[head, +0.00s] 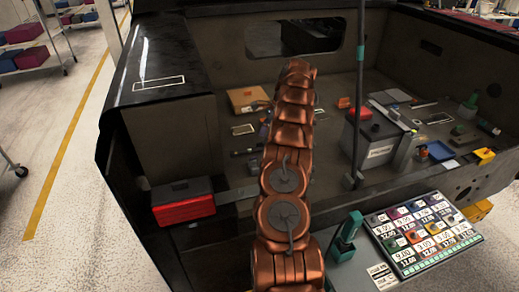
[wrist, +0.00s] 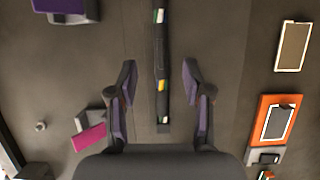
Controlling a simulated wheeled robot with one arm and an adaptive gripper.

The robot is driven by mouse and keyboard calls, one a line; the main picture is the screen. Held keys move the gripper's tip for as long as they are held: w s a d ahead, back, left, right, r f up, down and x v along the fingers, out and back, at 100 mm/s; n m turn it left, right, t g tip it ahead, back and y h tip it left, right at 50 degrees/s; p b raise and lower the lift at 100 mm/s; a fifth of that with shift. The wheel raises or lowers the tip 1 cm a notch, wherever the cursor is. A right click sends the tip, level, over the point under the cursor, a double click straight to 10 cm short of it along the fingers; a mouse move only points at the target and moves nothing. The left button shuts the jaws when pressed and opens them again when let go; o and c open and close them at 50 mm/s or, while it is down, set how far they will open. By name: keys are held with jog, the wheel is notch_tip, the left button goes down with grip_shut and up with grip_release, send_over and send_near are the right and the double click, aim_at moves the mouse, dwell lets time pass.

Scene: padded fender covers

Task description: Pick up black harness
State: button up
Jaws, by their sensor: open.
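The black harness (wrist: 162,45) shows in the wrist view as a long, narrow black strip with white, green and yellow bands. It runs from the top edge down to just below the middle and lies on a dark grey surface. My gripper (wrist: 158,66) is open, with one finger on each side of the strip and clear gaps between. Nothing is held. I cannot tell how high the fingers are above the surface. In the head view my copper arm reaches into the dark bay and hides the gripper; I cannot make out the harness there.
An orange-framed item (wrist: 258,125), a tan panel (wrist: 293,46), a magenta piece (wrist: 90,138) and a purple block (wrist: 58,5) lie around the strip. In the head view, a grey box (head: 372,145) stands right of my arm. A red-and-black case (head: 183,203) sits at the bay's front left edge.

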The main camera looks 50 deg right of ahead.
aim_at(260, 146)
jog(key=shift+f, duration=0.1)
jog(key=shift+p+x, duration=1)
jog(key=shift+x, duration=1.5)
jog(key=shift+w+a, duration=0.1)
jog(key=shift+w, duration=0.05)
grip_shut()
